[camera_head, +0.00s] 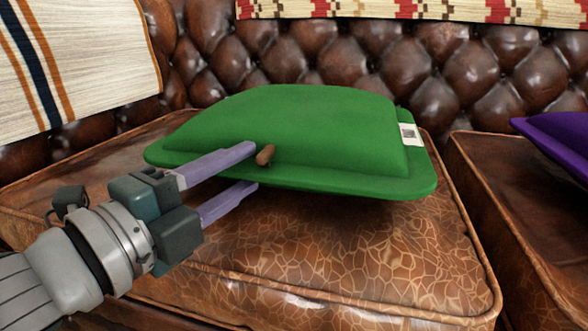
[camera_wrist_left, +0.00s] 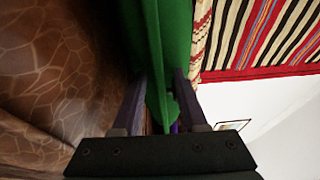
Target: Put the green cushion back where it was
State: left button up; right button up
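The green cushion (camera_head: 300,125) is over the brown leather seat (camera_head: 350,255) of the sofa in the head view, with a white tag at its right end. Its front edge is clear of the seat, with dark shadow under it. My left gripper (camera_head: 256,167) has one finger above the cushion's front edge and one below, pinching it. The left wrist view also shows the green cushion (camera_wrist_left: 160,40) between the two fingers. A small brown knob (camera_head: 265,154) shows at the upper fingertip. My right gripper is in neither view.
The tufted leather backrest (camera_head: 380,62) rises behind the cushion. A striped cloth (camera_head: 75,55) hangs at the left and a patterned cloth (camera_head: 400,10) along the top. A purple cushion (camera_head: 562,138) is at the right. The seat's front is bare.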

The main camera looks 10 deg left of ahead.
pick_arm(q)
jog(key=shift+r, duration=0.15)
jog(key=shift+s, duration=0.2)
jog(key=p+v, duration=0.4)
jog(key=v, duration=0.7)
jog(key=shift+s+a, duration=0.2)
jog(key=shift+s, duration=0.15)
